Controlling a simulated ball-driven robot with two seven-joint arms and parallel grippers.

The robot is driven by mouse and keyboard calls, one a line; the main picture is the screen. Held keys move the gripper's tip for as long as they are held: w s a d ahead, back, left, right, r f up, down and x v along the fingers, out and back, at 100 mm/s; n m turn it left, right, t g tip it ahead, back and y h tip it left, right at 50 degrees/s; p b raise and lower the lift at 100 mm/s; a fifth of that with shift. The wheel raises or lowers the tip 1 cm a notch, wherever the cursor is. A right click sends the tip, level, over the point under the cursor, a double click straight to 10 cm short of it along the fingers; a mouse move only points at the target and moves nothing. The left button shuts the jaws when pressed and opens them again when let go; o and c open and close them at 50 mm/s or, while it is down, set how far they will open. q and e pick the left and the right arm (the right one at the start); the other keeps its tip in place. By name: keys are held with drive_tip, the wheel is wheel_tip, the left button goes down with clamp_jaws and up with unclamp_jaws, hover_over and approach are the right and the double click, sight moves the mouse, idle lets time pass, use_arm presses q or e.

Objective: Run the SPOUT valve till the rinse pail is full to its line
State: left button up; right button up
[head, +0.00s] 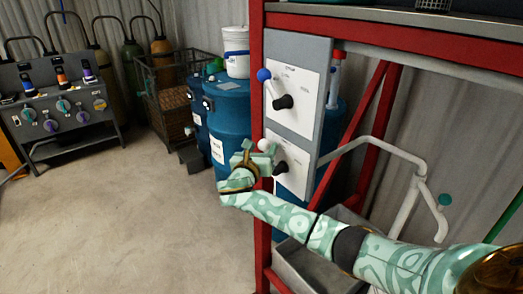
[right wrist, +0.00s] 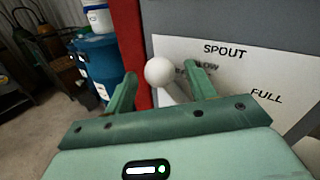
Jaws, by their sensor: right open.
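The SPOUT valve is on the lower white plate (head: 291,165), with a white ball knob (head: 265,145) on its handle. The white knob (right wrist: 159,71) is between the spread fingers of my right gripper (right wrist: 160,84), with visible gaps on both sides. My right gripper (head: 255,160) is open at the knob in the head view. I cannot make out a rinse pail or its line. My left gripper is not in view.
An upper plate (head: 294,95) carries a blue-knobbed handle (head: 264,75). A red post (head: 257,110) stands left of the plates. A white pipe (head: 405,158) and grey trough (head: 300,268) are at right. Blue drums (head: 230,110) stand behind. The floor (head: 130,220) at left is clear.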

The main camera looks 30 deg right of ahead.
clamp_jaws()
drive_tip(key=shift+s+r+m+t+h, duration=0.3)
drive_tip(key=shift+s+m, duration=0.15)
drive_tip(key=shift+m, duration=0.25)
drive_tip(key=shift+s+r+m+h, duration=0.1)
drive_tip(key=shift+s+m+h, duration=0.3)
drive_tip(key=shift+m, duration=0.3)
drive_tip(key=shift+s+d+r+m+h+b, duration=0.1)
drive_tip(key=shift+s+r+m+h+b, duration=0.1)
drive_tip(key=shift+s+m+h+b, duration=0.65)
drive_tip(key=shift+s+d+r+m+h+b, duration=0.15)
drive_tip(key=shift+s+m+h+b, duration=0.3)
drive_tip(key=shift+m+b, duration=0.65)
drive_tip(key=shift+a+r+m, duration=0.1)
drive_tip(key=shift+m, duration=0.15)
